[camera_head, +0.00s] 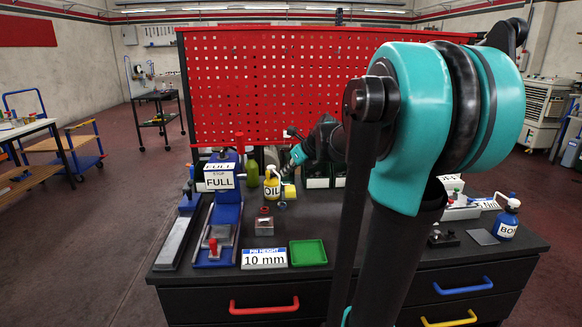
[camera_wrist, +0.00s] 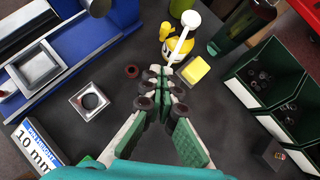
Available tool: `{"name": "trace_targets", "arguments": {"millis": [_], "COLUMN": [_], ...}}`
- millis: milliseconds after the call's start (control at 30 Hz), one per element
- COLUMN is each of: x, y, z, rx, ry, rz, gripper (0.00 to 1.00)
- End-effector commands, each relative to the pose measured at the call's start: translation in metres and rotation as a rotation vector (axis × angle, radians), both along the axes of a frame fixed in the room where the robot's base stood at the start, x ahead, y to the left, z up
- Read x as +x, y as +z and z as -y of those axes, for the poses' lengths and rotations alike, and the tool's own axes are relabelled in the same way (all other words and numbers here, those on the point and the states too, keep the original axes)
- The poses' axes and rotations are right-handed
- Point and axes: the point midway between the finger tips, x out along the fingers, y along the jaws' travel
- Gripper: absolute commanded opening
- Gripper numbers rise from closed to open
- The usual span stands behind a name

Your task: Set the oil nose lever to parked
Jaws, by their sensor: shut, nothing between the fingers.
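The oil bottle (camera_head: 272,188) is yellow with a white top and an OIL label, standing at the back middle of the dark table. In the wrist view its white nose lever (camera_wrist: 181,40) extends over the yellow body toward my fingertips. My gripper (camera_head: 295,157) is just above and to the right of the bottle in the head view. In the wrist view my gripper (camera_wrist: 162,80) has its fingertips together and empty, close to the end of the nose. I cannot tell whether they touch it. The bottle's lower part is partly hidden.
A yellow block (camera_wrist: 195,70) lies beside the bottle. Green bins (camera_wrist: 262,80) stand to the right. A blue press (camera_head: 225,215) with FULL signs, square metal frames (camera_wrist: 92,101), a 10 mm sign (camera_head: 264,258) and a green tray (camera_head: 308,252) occupy the left and front. A red pegboard (camera_head: 260,85) stands behind.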

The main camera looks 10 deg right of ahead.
Motion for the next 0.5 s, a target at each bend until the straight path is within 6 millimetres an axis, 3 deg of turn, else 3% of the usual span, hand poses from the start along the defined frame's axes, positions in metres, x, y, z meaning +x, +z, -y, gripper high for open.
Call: {"name": "trace_targets", "arguments": {"millis": [233,500], "x": [0.029,0.057], "y": [-0.033,-0.032], "z": [-0.017,-0.034], "rx": [0.000,0.000], "ry": [0.003,0.002], "rz": [0.000,-0.001], "gripper": [0.00,0.00]}}
